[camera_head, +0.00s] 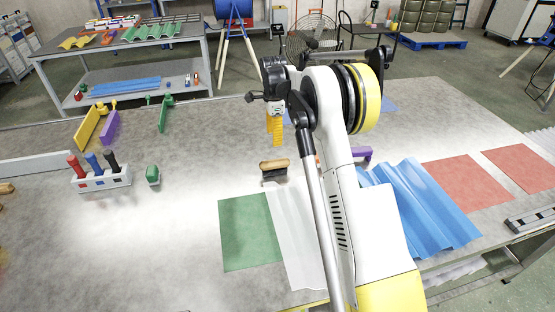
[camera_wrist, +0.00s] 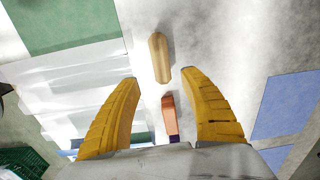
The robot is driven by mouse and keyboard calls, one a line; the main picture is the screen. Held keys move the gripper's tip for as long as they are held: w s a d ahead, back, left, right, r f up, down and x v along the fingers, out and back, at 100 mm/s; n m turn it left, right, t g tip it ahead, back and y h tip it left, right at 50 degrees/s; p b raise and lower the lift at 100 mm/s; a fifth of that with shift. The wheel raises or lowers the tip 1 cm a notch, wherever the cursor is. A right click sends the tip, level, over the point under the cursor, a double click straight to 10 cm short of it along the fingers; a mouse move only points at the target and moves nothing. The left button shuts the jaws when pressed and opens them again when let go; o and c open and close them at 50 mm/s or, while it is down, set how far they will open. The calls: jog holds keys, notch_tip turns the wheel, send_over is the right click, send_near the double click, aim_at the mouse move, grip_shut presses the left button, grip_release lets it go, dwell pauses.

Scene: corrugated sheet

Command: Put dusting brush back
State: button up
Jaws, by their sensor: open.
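The dusting brush (camera_head: 274,168) has a pale wooden top and dark bristles in the head view. It stands on the grey table, just behind the green sheet. In the wrist view its wooden top (camera_wrist: 160,57) lies beyond my fingertips, near the middle. My gripper (camera_head: 275,138) is open and empty, above and behind the brush in the head view. Its two yellow fingers (camera_wrist: 159,76) are spread apart in the wrist view and do not touch the brush. An orange-brown piece (camera_wrist: 170,117) shows between the fingers, lower down; I cannot tell what it is.
A pale holder (camera_head: 103,181) with red, blue and black handles stands at the left, beside a green-topped item (camera_head: 153,175). Green (camera_head: 248,232), blue corrugated (camera_head: 425,205) and red (camera_head: 467,182) sheets lie along the front.

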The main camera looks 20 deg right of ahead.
jog(key=s+a+r+n+t, duration=0.2)
jog(key=s+a+r+n, duration=0.25)
jog(key=s+r, duration=0.4)
jog(key=s+a+r+n+t, duration=0.1)
jog(key=s+a+r+n, duration=0.35)
jog(key=s+r, duration=0.35)
jog(key=s+a+f+n+t, duration=0.1)
jog(key=s+n, duration=0.4)
jog(key=s, duration=0.6)
jog(key=s+a+f+n+t, duration=0.2)
jog(key=s+a+n, duration=0.3)
jog(key=s, duration=0.5)
jog(key=shift+s+f+n+t, duration=0.15)
jog(key=shift+s+n+t, duration=0.2)
jog(key=shift+n+t, duration=0.15)
jog(key=shift+d, duration=0.1)
